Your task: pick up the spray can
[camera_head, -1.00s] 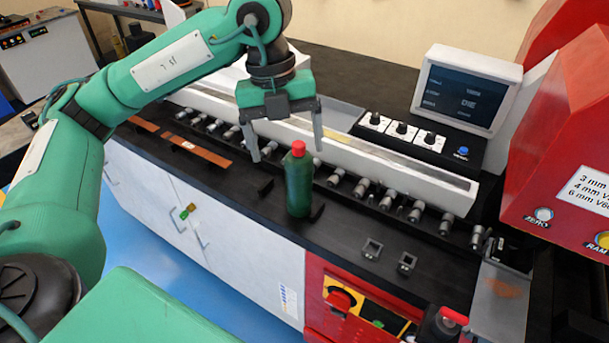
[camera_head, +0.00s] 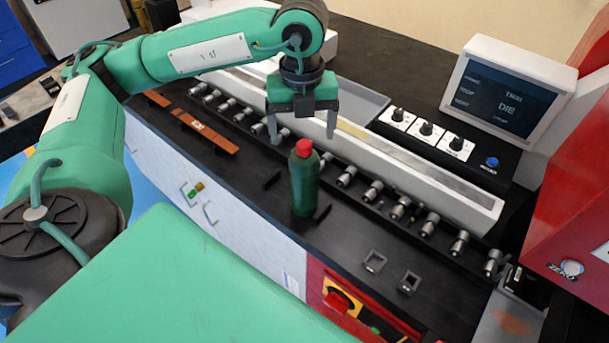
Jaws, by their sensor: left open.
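A dark green bottle-shaped can with a red cap, the spray can (camera_head: 305,182), stands upright on the black bench top. My left gripper (camera_head: 304,138) is above it and looks to be slightly behind it. Its two fingers point down, spread apart and empty, with the red cap showing between and just below their tips. The exact depth between the fingers and the can is hard to tell. My right gripper is not in view.
A row of metal rollers (camera_head: 373,190) and a long white rail (camera_head: 420,178) run behind the can. A monitor (camera_head: 507,92) and knob panel (camera_head: 427,131) stand back right. Copper strips (camera_head: 209,132) lie left. Small black blocks lie near the can.

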